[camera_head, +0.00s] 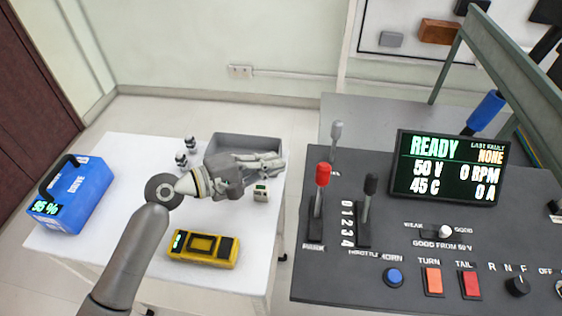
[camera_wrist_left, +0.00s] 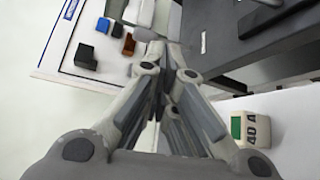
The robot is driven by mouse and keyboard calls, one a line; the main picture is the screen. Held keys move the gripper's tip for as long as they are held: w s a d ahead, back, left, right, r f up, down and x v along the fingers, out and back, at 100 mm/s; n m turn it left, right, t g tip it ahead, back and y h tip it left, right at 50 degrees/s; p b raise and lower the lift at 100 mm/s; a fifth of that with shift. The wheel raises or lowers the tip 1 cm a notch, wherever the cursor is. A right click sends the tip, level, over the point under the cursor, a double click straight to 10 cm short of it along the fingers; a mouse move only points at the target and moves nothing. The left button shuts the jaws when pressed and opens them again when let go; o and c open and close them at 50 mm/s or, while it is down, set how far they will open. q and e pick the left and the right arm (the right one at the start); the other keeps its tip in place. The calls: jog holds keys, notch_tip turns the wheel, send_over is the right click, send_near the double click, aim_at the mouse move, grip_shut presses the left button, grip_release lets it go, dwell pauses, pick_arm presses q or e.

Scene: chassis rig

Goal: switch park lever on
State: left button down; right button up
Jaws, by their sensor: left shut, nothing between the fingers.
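The park lever (camera_head: 323,175) has a red grip and stands upright in a slot at the left edge of the dark console (camera_head: 300,285), above a partly readable label. My left gripper (camera_head: 278,160) is shut and empty, to the left of the lever and apart from it, over the right side of the white table. In the left wrist view my shut fingers (camera_wrist_left: 160,50) point away from the camera. The red grip cannot be made out in that view. My right gripper is not in view.
A black throttle lever (camera_head: 370,185) and a grey-knobbed lever (camera_head: 336,130) stand near the park lever. The screen (camera_head: 450,165) reads READY. A grey bin (camera_head: 230,140), blue battery (camera_head: 75,195), yellow device (camera_head: 204,248) and small 40 A block (camera_wrist_left: 250,130) are on the white table (camera_head: 130,155).

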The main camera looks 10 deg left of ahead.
aim_at(320, 191)
pick_arm(q)
jog(key=w+d+p, duration=0.1)
jog(key=d+p, duration=0.2)
jog(key=d, duration=0.5)
jog(key=shift+f, duration=0.2)
jog(key=shift+w, duration=0.1)
jog(key=shift+a, duration=0.1)
jog(key=s+r+m+t+h+b, duration=0.1)
jog(key=s+m+b, duration=0.2)
jog(key=s+b, duration=0.3)
jog(key=shift+s+r+t+h, duration=0.2)
jog(key=shift+s+t+h, duration=0.2)
jog(key=shift+s, duration=0.4)
